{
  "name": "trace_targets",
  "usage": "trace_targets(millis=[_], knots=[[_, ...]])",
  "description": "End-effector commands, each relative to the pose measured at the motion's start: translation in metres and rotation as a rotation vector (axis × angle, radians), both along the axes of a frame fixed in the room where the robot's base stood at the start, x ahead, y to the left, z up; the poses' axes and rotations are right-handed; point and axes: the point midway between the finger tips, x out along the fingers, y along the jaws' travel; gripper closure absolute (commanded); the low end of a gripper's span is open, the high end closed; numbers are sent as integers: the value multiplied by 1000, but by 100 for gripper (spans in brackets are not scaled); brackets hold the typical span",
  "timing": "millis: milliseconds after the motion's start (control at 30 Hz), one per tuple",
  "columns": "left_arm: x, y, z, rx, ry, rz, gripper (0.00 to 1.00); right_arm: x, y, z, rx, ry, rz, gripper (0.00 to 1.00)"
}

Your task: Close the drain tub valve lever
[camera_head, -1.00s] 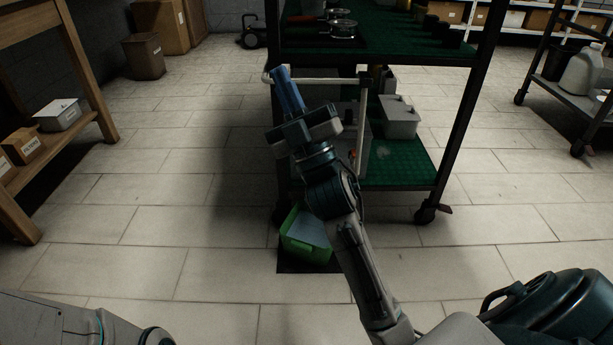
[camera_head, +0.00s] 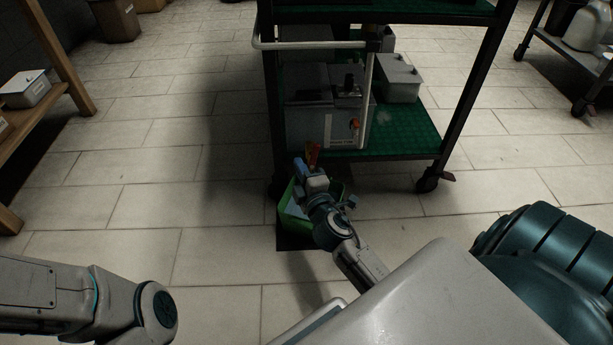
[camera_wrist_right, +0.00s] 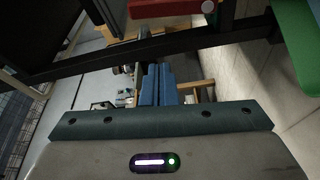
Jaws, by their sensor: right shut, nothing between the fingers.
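A red-orange lever (camera_head: 313,154) stands up at the cart's lower left end, above a green tub (camera_head: 285,222) on the floor. I take it for the drain valve lever; its valve body is hidden. My right gripper (camera_head: 299,167) has its blue fingers shut and empty, just left of the lever and over the tub. Whether they touch cannot be told. In the right wrist view the shut fingers (camera_wrist_right: 158,85) sit mid-picture, a red bar (camera_wrist_right: 170,9), likely the lever, is at the top edge, and a green piece (camera_wrist_right: 297,45) is at the right. My left gripper is out of view.
A grey machine (camera_head: 305,125) with an orange knob (camera_head: 355,124) stands on the cart's green lower shelf (camera_head: 412,135), beside a grey box (camera_head: 398,80). The cart's white handle (camera_head: 310,45) sticks out above. A wooden table stands left. The floor left of the cart is clear.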

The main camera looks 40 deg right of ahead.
Motion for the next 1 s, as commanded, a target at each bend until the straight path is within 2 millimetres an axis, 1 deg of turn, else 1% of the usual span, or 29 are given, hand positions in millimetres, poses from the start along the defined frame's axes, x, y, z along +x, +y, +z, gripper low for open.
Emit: trace_targets(millis=[33,100,200,233,300,500,700,1000], knots=[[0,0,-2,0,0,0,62,12,-3,1,-1,-4,-1,100],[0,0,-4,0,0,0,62,27,-6,1,0,-4,-1,100],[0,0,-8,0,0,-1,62,44,-11,1,0,-2,0,100],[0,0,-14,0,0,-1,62,37,-16,-4,-5,0,1,100],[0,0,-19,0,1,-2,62,31,-25,-5,-5,0,2,100],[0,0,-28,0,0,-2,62,22,-39,-5,-1,-1,2,100],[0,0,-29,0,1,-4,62,20,-43,-4,1,-1,1,100],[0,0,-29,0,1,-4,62,20,-42,-4,2,-2,1,100]])
